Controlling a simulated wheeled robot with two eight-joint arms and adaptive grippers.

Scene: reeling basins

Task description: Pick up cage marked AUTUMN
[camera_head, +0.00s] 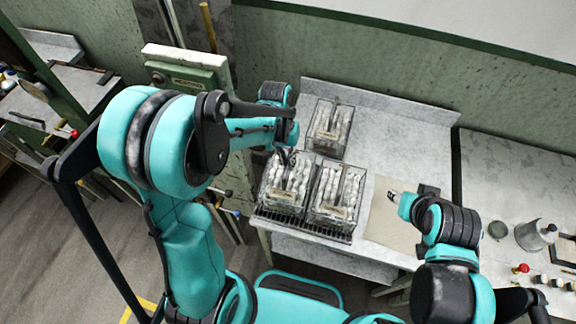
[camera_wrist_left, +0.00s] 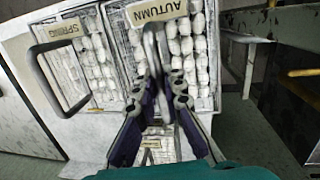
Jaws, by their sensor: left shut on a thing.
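The cage marked AUTUMN (camera_wrist_left: 205,62) fills the upper middle of the left wrist view, with its tag (camera_wrist_left: 158,10) readable and white cocoons inside. In the head view it appears to be the front left cage (camera_head: 283,192). My left gripper (camera_wrist_left: 157,72) is shut on its handle, above the cage; in the head view the left gripper (camera_head: 284,155) is partly hidden by its wrist. I cannot tell whether the cage is lifted. My right gripper (camera_head: 395,196) is over a beige mat at the right; its jaw opening is unclear.
The cage marked SPRING (camera_wrist_left: 85,40), with a dark handle (camera_wrist_left: 38,75), stands close beside AUTUMN; it is the front right cage (camera_head: 337,198) in the head view. Another cage (camera_head: 330,128) stands behind. A green post (camera_head: 190,75) rises left of the bench. The beige mat (camera_head: 388,225) is bare.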

